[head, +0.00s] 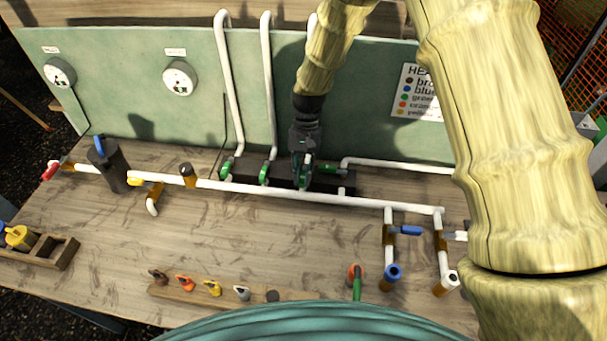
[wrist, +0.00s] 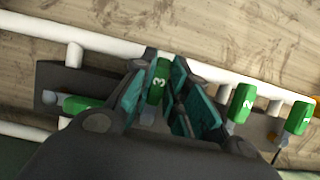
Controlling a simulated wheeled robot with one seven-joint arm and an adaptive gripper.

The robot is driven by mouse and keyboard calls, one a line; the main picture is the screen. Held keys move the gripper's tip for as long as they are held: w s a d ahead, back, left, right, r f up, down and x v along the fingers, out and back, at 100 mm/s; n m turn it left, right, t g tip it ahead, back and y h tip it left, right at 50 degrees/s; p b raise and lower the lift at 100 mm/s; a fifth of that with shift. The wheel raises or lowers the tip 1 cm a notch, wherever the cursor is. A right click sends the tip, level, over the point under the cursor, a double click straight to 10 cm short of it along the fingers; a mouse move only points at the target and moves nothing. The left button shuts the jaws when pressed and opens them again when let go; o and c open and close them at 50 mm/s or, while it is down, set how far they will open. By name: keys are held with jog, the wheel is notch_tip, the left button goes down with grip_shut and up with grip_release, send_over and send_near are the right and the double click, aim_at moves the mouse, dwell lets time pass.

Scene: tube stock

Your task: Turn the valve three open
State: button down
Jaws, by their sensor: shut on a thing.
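Valve three has a green handle marked "3", which shows between my fingers in the wrist view (wrist: 158,82). My gripper (wrist: 163,98) is shut on this handle, with a teal-padded finger on each side. The handle points roughly the same way as its neighbours marked 2 and 1, across the dark block. In the head view my gripper (head: 303,165) reaches down to the dark block behind the long white pipe, and it largely hides valve three. The valve's stem is hidden by the fingers.
Green handles marked 2 (wrist: 239,103) and 1 (wrist: 300,117) stand close by. Another green handle (wrist: 82,104) lies along the block on the other side. White risers (head: 268,90) climb the green panel (head: 130,110). The bench front (head: 220,240) has bare room.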

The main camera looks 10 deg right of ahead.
aim_at(306, 167)
dwell(0.5)
jog(key=c, duration=1.4)
grip_release()
jog(key=shift+d, duration=0.1)
jog(key=v, duration=1.2)
jog(key=shift+s, duration=0.1)
